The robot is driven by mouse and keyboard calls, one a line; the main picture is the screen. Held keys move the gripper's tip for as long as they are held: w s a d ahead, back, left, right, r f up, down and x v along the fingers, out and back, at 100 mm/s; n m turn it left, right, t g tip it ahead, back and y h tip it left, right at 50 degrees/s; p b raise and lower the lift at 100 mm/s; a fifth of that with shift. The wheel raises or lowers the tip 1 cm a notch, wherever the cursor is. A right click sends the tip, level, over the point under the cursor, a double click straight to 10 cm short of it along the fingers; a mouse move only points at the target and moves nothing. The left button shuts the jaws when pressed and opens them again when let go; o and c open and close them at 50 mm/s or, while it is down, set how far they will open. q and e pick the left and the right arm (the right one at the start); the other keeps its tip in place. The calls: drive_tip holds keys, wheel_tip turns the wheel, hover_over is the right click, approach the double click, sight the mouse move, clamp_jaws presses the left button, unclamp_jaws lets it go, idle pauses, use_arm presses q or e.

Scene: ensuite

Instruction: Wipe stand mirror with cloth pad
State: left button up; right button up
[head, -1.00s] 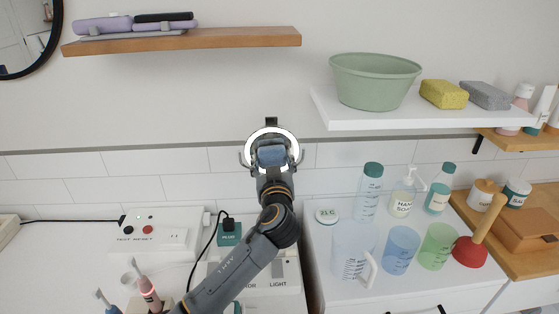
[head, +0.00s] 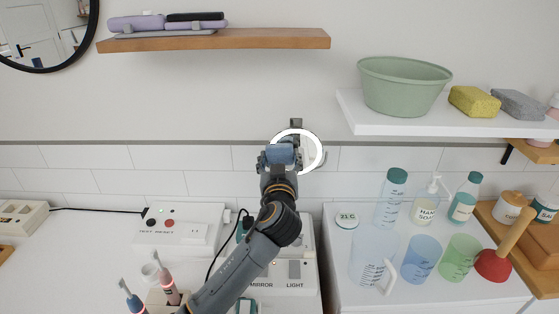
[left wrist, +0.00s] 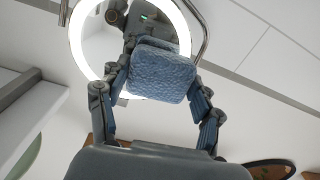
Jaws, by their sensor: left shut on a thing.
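The stand mirror (head: 316,148) is round with a glowing white ring and stands in front of the tiled wall, above the counter. My left gripper (head: 281,160) is shut on a blue cloth pad (head: 281,154) and holds it in front of the mirror's left part. In the left wrist view the pad (left wrist: 160,73) overlaps the lower right of the mirror's lit ring (left wrist: 78,45). I cannot tell whether the pad touches the glass. The pad and gripper hide part of the mirror. My right gripper is not in view.
A switch box (head: 294,268) marked MIRROR and LIGHT sits below my arm. Toothbrushes (head: 168,285) stand at the lower left. Cups and bottles (head: 421,258) crowd the right cabinet. A wooden shelf (head: 220,40) and a white shelf (head: 440,123) with a green basin (head: 403,85) are above.

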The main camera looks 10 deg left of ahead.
sight(300, 152)
use_arm(q)
drive_tip(key=d, duration=0.1)
drive_tip(key=d+b, duration=0.1)
drive_tip(key=shift+w+d+f, duration=0.15)
drive_tip(key=shift+w+d, duration=0.15)
drive_tip(key=d, duration=0.1)
drive_tip(key=b, duration=0.1)
drive_tip(key=d+b, duration=0.1)
drive_tip(key=shift+w+d, duration=0.25)
drive_tip(key=shift+d, duration=0.1)
drive_tip(key=shift+d+b, duration=0.5)
drive_tip(key=shift+d, duration=0.2)
drive_tip(key=shift+d+r, duration=0.2)
drive_tip(key=shift+d, duration=0.15)
drive_tip(key=shift+s+a+r+b, duration=0.1)
drive_tip(key=shift+a+b, duration=0.25)
drive_tip(key=shift+b, duration=0.2)
drive_tip(key=shift+a+f+p, duration=0.25)
drive_tip(key=shift+a+p, duration=0.1)
drive_tip(key=shift+a, duration=0.45)
drive_tip(key=shift+s+a+p, duration=0.3)
drive_tip(key=shift+a, duration=0.4)
drive_tip(key=a, duration=0.3)
drive_tip(key=shift+w+a+p, duration=0.15)
drive_tip(key=shift+a+p, duration=0.05)
drive_tip(key=shift+p, duration=0.2)
drive_tip(key=shift+c, duration=0.9)
drive_tip(key=shift+a+r, duration=0.1)
drive_tip(key=shift+a, duration=0.3)
